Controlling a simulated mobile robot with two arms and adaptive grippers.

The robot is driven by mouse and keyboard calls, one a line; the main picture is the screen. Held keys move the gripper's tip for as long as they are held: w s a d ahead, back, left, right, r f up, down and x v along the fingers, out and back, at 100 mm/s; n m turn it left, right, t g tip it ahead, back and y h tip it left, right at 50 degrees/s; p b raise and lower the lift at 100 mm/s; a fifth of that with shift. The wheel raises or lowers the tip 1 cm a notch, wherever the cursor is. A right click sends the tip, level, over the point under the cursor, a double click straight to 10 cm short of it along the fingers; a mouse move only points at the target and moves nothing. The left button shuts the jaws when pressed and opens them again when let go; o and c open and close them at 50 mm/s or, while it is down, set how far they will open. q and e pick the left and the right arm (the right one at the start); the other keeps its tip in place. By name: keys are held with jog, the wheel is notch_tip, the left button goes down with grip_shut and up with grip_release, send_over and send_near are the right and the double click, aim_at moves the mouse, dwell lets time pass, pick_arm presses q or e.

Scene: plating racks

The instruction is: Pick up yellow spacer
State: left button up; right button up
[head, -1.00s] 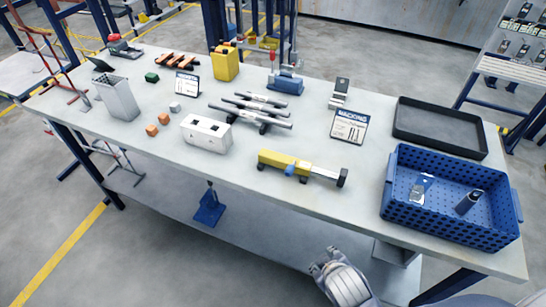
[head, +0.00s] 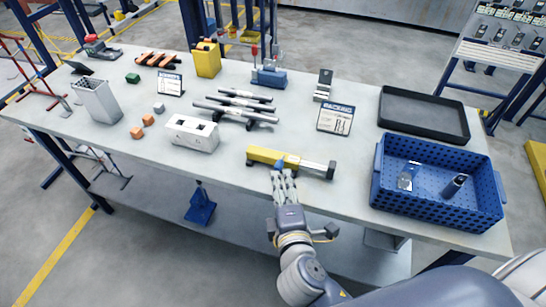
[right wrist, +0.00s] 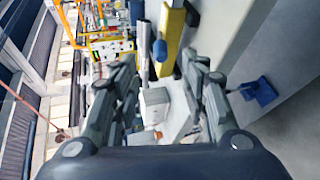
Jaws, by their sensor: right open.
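The yellow spacer (head: 264,155) appears to be the long yellow bar with a grey rod, a dark end and a blue knob, lying near the front edge of the table. In the right wrist view its yellow body (right wrist: 174,35) and blue knob (right wrist: 160,49) show at the top, beyond the fingertips. My right gripper (head: 284,173) is at the table's front edge, just in front of the bar. In the wrist view the right gripper (right wrist: 162,85) has its fingers spread with nothing held between them. I cannot tell whether the fingertips touch the bar. My left gripper is not in view.
A blue perforated crate (head: 376,185) stands to the right, with a black tray (head: 395,128) behind it. A white block with holes (head: 190,134) and grey rods (head: 235,110) lie left of and behind the bar. A packing sign (head: 335,119) stands behind it.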

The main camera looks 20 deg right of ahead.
aim_at(279, 170)
jog(key=x, duration=0.4)
jog(key=shift+p, duration=0.3)
jog(key=shift+w+d, duration=0.1)
jog(key=shift+w, duration=0.1)
jog(key=shift+p+x, duration=0.75)
jog(key=shift+x, duration=1.5)
jog(key=shift+s, duration=0.1)
jog(key=shift+c, duration=0.2)
grip_shut()
